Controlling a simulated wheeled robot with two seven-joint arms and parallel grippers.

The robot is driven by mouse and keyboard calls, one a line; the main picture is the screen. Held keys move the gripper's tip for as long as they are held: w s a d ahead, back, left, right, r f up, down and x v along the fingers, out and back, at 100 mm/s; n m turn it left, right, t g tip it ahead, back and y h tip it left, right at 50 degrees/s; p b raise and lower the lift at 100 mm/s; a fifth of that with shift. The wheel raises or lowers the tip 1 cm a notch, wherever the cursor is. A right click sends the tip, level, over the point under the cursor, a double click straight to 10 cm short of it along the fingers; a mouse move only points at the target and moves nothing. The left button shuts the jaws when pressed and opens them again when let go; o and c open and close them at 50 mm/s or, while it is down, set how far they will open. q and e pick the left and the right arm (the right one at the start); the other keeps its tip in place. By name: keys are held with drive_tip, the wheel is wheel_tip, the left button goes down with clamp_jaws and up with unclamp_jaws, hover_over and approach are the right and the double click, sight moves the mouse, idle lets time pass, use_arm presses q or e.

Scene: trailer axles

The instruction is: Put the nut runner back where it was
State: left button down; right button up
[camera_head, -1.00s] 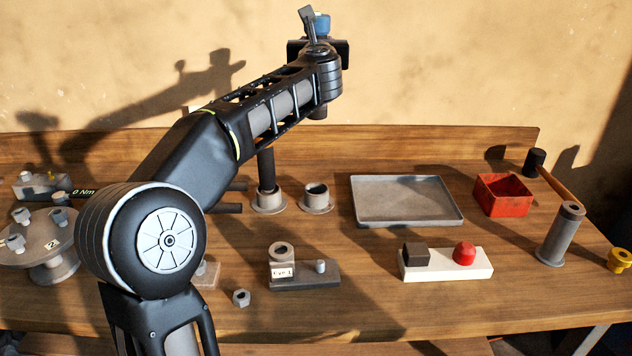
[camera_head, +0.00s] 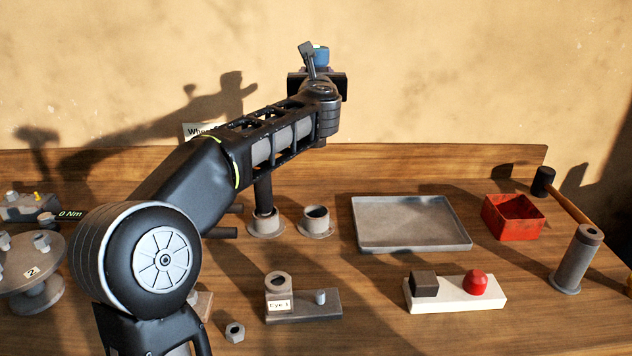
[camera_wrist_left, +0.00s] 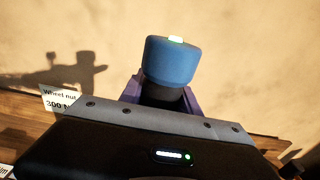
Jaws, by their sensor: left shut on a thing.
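My left gripper (camera_head: 318,77) is raised above the back of the bench, in front of the wall. It is shut on a dark tool with a blue cap, which I take to be the nut runner (camera_head: 321,55). In the left wrist view the blue cap (camera_wrist_left: 172,62) stands between purple finger pads, its dark body below. The tool's lower end is mostly hidden by the arm in the head view. Below, at the back, are two grey flanged holders: one (camera_head: 266,227) has a dark rod in it, the other (camera_head: 316,222) has an open top. My right gripper is not in view.
A grey tray (camera_head: 412,246), red bin (camera_head: 513,217), mallet (camera_head: 543,180) and upright grey cylinder (camera_head: 575,260) stand at right. A white block with a red button (camera_head: 475,284) and a labelled fixture (camera_head: 305,306) are in front. A round hub (camera_head: 30,265) is at left.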

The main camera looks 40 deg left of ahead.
use_arm(q)
wheel_tip(320, 180, down, 19)
drive_tip(key=b, duration=0.3)
wheel_tip(320, 180, down, 4)
drive_tip(key=shift+r+b, duration=0.15)
drive_tip(key=shift+b, duration=0.6)
drive_tip(key=c, duration=0.9)
unclamp_jaws()
